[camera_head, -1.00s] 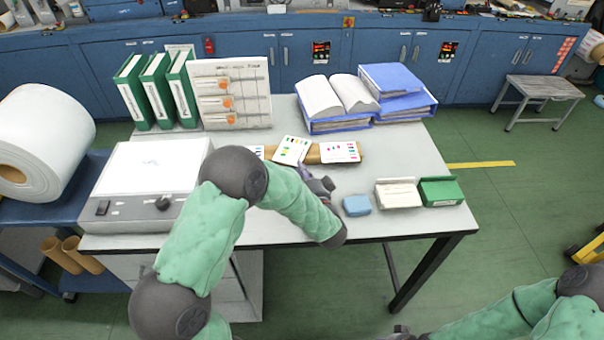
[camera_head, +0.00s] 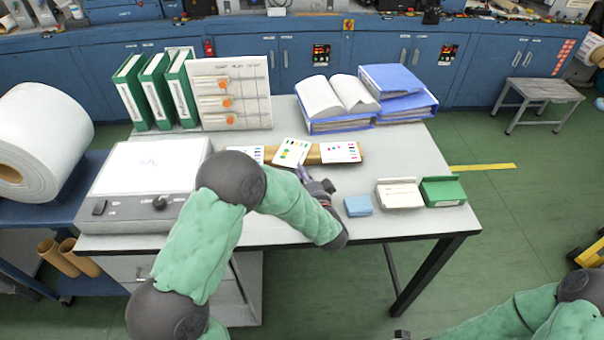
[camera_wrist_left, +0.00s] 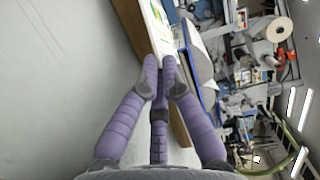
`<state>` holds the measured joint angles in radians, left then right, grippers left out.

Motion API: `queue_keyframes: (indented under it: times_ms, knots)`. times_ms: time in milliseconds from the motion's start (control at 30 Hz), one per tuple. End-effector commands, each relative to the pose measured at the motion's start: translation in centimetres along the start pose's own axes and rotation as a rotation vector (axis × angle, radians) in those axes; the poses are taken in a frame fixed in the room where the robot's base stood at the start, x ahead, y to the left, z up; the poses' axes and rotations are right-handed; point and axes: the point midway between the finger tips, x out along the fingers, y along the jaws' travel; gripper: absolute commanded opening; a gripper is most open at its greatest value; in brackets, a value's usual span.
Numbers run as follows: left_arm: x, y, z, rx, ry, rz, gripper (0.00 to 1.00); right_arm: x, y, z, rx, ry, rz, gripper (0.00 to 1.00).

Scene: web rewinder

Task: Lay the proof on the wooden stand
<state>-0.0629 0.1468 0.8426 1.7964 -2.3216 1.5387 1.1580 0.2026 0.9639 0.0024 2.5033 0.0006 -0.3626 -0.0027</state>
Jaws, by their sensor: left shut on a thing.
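The wooden stand (camera_head: 313,156) lies on the table behind my left gripper (camera_head: 303,172). A white proof card with coloured marks (camera_head: 290,151) stands tilted at the stand's middle, and my left gripper is shut on its lower edge. In the left wrist view my purple fingers (camera_wrist_left: 160,70) close on the white card (camera_wrist_left: 154,25), beside the brown wood of the stand (camera_wrist_left: 181,125). I cannot tell whether the card touches the stand. Other cards are at the stand's right part (camera_head: 340,152) and left part (camera_head: 250,153).
A light box (camera_head: 150,170) stands left. A blue pad (camera_head: 358,205), a white box (camera_head: 399,194) and a green box (camera_head: 442,191) lie right of my gripper. Green binders (camera_head: 157,90), a sample board (camera_head: 231,92) and blue binders (camera_head: 398,90) stand behind.

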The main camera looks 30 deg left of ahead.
Motion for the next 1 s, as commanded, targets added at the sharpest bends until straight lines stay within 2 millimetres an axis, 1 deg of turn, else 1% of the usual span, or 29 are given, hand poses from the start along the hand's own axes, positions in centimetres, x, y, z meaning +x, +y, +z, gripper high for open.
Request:
queue_keyframes:
  times_ms: [67, 100, 167, 567, 667, 800, 833, 900, 1000]
  knots:
    - [-0.1, 0.3, 0.1, 0.004, 0.001, 0.006, 0.0, 0.0, 0.0, 0.0, 0.0, 0.0, 0.0, 0.4]
    - [-0.1, 0.4, 0.1, 0.004, 0.001, 0.007, 0.12, 0.0, 0.0, 0.0, 0.0, 0.0, 0.0, 0.4]
    - [-0.1, 0.4, 0.1, 0.005, 0.001, 0.008, 0.29, 0.0, 0.0, 0.0, 0.0, 0.0, 0.0, 0.4]
    - [-0.2, 0.5, 0.1, 0.008, 0.001, 0.013, 0.3, -0.2, -0.1, 0.0, 0.0, 0.0, 0.0, 0.4]
    - [-0.2, 0.1, 0.1, 0.009, 0.001, 0.014, 0.3, -0.7, -0.3, 0.0, 0.0, 0.0, 0.0, 0.4]
    - [-0.2, -1.0, 0.0, 0.008, 0.001, 0.012, 0.3, -2.1, -0.7, 0.1, 0.0, 0.0, 0.0, 0.4]
    - [-0.6, -1.1, -0.1, 0.008, 0.003, 0.012, 0.3, -2.2, -0.8, 0.1, 0.0, 0.0, 0.0, 0.4]
    - [-2.4, -0.9, -0.2, 0.008, 0.006, 0.011, 0.3, -2.4, -0.8, 0.1, 0.0, 0.001, 0.0, 0.4]
    - [-4.5, -1.0, -0.2, 0.006, 0.007, 0.009, 0.3, -2.7, -1.0, 0.1, 0.0, 0.0, 0.0, 0.4]
